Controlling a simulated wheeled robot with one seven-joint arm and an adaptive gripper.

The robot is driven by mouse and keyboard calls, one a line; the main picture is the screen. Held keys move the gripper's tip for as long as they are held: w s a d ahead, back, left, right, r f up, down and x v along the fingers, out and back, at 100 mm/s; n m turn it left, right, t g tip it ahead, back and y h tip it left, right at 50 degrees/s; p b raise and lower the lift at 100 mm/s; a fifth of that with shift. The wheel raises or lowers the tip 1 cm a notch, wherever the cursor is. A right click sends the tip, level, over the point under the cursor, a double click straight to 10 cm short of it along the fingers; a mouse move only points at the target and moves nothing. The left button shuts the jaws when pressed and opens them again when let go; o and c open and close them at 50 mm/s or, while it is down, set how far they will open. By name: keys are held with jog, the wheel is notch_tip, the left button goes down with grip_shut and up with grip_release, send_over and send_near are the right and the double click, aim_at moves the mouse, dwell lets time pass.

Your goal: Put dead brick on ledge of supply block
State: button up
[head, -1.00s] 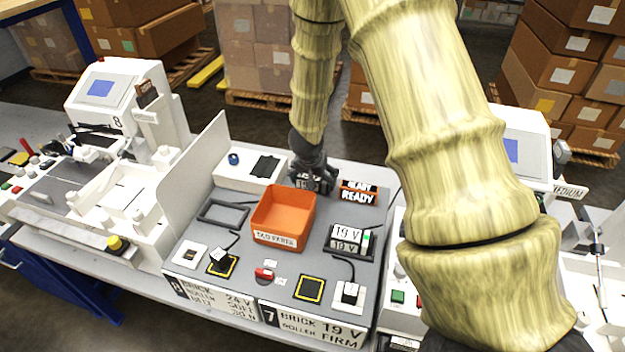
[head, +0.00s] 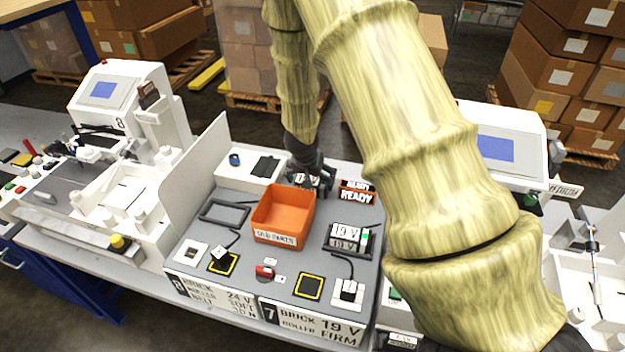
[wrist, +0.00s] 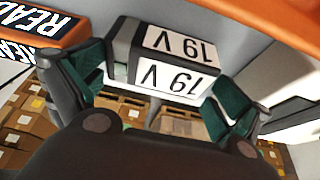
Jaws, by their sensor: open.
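A dark brick with two white "19 V" labels (wrist: 178,62) lies between the green-padded fingers of my gripper (wrist: 160,98) in the wrist view. The fingers are open, one on either side of it. In the head view my gripper (head: 316,181) is low behind the orange bin, and the brick there is mostly hidden. I cannot tell what the brick rests on, or which part is the supply block's ledge.
The orange bin (head: 282,214) stands just in front of my gripper. "READY" signs (head: 356,194) are close on its right. A white block with a dark pad (head: 250,168) is on its left. Machines flank the console, and an upright white panel (head: 205,160) stands at left.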

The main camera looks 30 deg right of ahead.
jog(key=p+v, duration=0.4)
jog(key=v, duration=0.7)
jog(key=shift+s, duration=0.25)
jog(key=shift+s, duration=0.1)
